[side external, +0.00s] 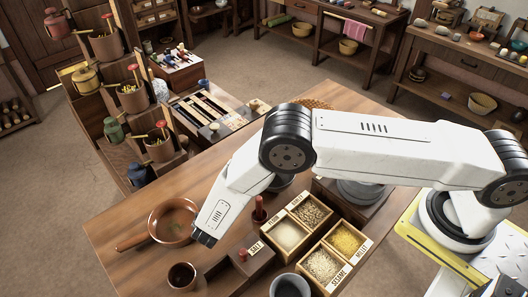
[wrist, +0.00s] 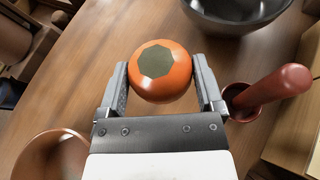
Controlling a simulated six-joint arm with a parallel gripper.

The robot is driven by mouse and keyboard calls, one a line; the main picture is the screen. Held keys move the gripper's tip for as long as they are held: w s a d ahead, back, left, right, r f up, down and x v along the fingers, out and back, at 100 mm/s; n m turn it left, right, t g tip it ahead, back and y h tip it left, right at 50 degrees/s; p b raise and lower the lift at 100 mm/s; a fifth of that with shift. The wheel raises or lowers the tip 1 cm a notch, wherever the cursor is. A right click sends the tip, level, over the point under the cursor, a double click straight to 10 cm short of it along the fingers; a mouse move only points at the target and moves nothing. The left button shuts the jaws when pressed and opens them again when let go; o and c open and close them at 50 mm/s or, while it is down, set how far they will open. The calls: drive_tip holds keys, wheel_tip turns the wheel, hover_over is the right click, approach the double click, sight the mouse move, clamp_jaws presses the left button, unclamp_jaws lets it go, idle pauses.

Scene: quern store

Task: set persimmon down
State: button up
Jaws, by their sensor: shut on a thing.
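The persimmon (wrist: 175,88) is a round orange fruit with a grey-green, many-sided patch on its top. It sits between the two fingers of my gripper (wrist: 162,78) in the wrist view, and the gripper is shut on it. In the side view my gripper (side external: 204,239) is low over the wooden table (side external: 140,268), beside the copper pan. The persimmon is hidden there behind my gripper. I cannot tell whether it touches the table.
The copper pan (side external: 172,238) is left of my gripper, and a brown cup (side external: 182,277) stands in front. A red-handled pestle (wrist: 270,86) is close on the right in the wrist view, with a dark bowl (wrist: 235,14) beyond. A sectioned grain box (side external: 318,240) stands right.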

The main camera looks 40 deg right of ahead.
drive_tip(key=shift+f, duration=2.05)
drive_tip(key=shift+f, duration=0.15)
drive_tip(key=o, duration=1.1)
drive_tip(key=shift+c, duration=0.2)
drive_tip(key=v, duration=1.2)
drive_tip(key=shift+r, duration=0.25)
